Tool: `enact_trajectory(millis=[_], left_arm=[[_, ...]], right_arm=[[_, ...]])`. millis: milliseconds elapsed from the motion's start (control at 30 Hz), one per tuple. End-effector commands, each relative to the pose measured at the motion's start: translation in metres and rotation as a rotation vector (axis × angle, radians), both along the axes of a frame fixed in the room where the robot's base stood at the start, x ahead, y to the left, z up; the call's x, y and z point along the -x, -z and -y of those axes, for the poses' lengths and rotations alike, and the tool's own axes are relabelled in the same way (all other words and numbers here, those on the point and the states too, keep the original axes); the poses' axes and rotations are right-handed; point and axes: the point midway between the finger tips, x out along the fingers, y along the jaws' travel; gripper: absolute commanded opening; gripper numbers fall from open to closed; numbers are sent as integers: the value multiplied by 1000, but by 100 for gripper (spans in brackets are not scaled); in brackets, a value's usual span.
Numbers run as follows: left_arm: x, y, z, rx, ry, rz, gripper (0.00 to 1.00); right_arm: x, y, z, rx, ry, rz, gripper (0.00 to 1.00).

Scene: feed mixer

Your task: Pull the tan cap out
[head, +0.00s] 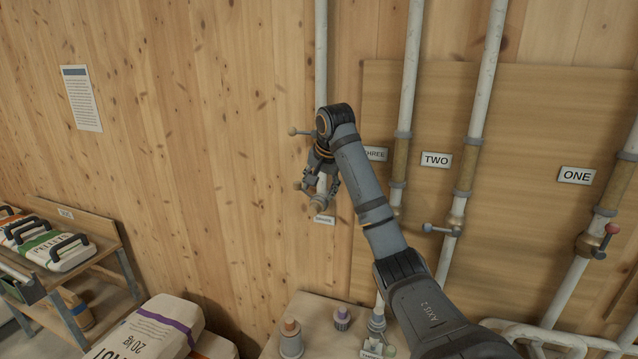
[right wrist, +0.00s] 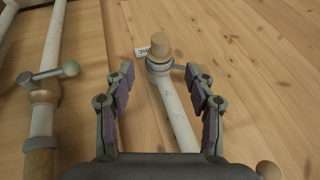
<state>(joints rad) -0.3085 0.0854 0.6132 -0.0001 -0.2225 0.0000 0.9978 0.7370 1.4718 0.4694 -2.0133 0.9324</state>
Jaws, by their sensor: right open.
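The tan cap (right wrist: 158,46) is a short round plug in a grey fitting (right wrist: 158,66) at the end of a white pipe (right wrist: 176,118). In the right wrist view it lies just beyond my fingertips, centred between them. In the head view the cap (head: 315,209) shows small below my right gripper (head: 322,186). My right gripper, also in the wrist view (right wrist: 159,76), is open, its fingers on either side of the pipe and apart from the cap. My left gripper is not in view.
A small label (head: 324,220) is on the wall by the cap. A valve with a green-knobbed lever (right wrist: 52,73) stands left in the wrist view. Pipes labelled TWO (head: 436,160) and ONE (head: 577,175) are to the right. A table below holds grey fittings (head: 291,343).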

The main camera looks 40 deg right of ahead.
Motion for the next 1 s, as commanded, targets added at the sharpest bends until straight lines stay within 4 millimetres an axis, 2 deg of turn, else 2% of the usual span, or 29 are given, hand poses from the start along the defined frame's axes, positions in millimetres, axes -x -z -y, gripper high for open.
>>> enact_trajectory(millis=[100, 233, 367, 400, 533, 733, 1000], left_arm=[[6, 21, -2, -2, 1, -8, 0], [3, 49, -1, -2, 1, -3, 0], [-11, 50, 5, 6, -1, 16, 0], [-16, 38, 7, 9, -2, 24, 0], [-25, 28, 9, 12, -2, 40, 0], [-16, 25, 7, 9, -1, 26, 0], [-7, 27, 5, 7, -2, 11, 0]], right_arm=[[-4, 16, 2, -3, 0, 1, 55], [-12, 35, 4, -3, -2, 3, 55], [-24, 54, 11, -1, -1, -2, 55], [-28, 55, 13, 0, -1, -5, 55], [-37, 73, 18, 0, -3, -3, 55], [-44, 90, 21, 0, -2, -1, 55], [-45, 92, 22, 1, -2, 0, 55]])
